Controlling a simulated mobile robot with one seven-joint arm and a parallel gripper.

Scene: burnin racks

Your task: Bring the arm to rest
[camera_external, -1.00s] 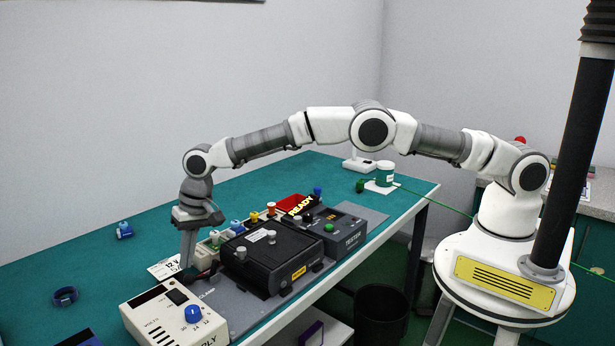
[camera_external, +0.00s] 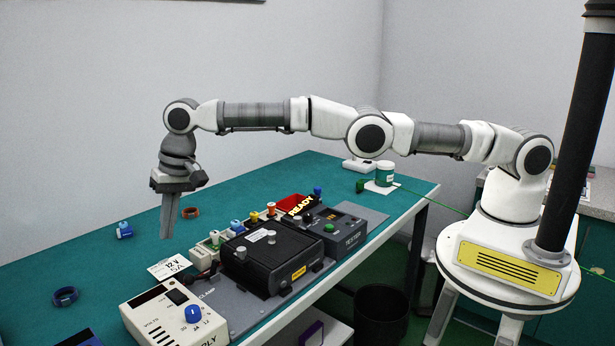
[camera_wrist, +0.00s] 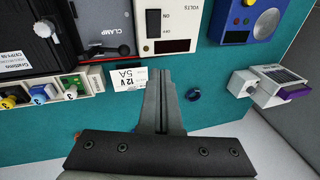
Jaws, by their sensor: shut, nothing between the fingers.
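My gripper (camera_external: 168,222) hangs above the teal bench at the left, fingers pointing down and shut with nothing between them. In the wrist view the closed fingers (camera_wrist: 160,82) reach up near the "12 V 5A" card (camera_wrist: 129,76). The card also shows in the external view (camera_external: 169,266), lying on the bench below and just right of the fingertips. My arm is stretched out to the left, raised over the equipment, with the wrist bent downward.
Under the arm stand the power supply (camera_external: 172,318), the black clamp box (camera_external: 270,262) and the tester (camera_external: 338,232). A dark blue ring (camera_external: 65,297), a blue item (camera_external: 124,230) and an orange ring (camera_external: 191,212) lie on the bench (camera_external: 100,265).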

